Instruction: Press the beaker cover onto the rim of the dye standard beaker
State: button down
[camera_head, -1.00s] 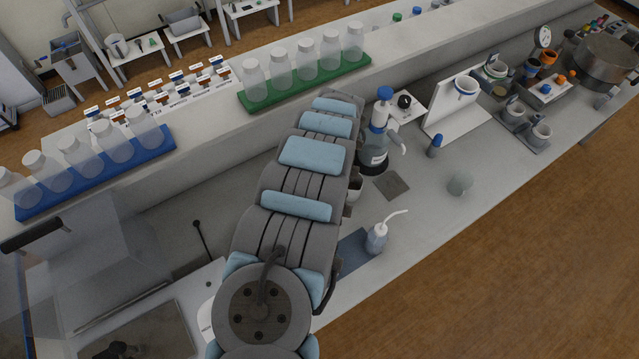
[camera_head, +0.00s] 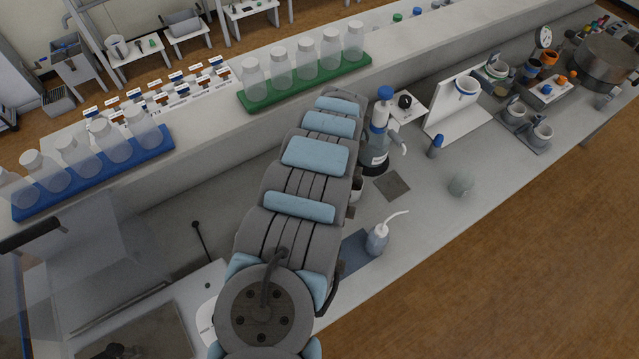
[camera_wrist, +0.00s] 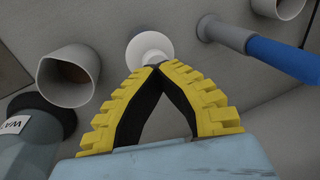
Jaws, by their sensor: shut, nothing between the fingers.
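In the wrist view my gripper (camera_wrist: 156,70) has yellow ribbed fingers with their tips together, holding nothing. The tips overlap the near edge of a white round disc with a paler centre (camera_wrist: 148,46), which looks like the beaker cover. I cannot tell whether they touch it or whether it sits on a beaker rim. An open pale beaker (camera_wrist: 88,92) with brown inside stands left of the fingers; I cannot tell whether it is the dye standard beaker. In the head view my arm hides the gripper and the cover.
A labelled wash bottle (camera_wrist: 38,140) is close at lower left in the wrist view. In the head view, a small squeeze bottle (camera_head: 378,240) and clear beaker (camera_head: 460,185) stand right of my arm.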

jog(key=shift+y+b, duration=0.3)
jog(key=shift+b, duration=0.6)
jog(key=shift+f, duration=0.2)
dwell(0.4)
jog(key=shift+r, duration=0.15)
jog(key=shift+r, duration=0.35)
jog(key=shift+f+b, duration=0.15)
jog(key=shift+b, duration=0.3)
dwell(0.7)
jog(key=shift+m+g+y+b, duration=0.3)
jog(key=shift+g+y+b, duration=0.55)
jog(key=shift+b, duration=2.9)
dwell(1.1)
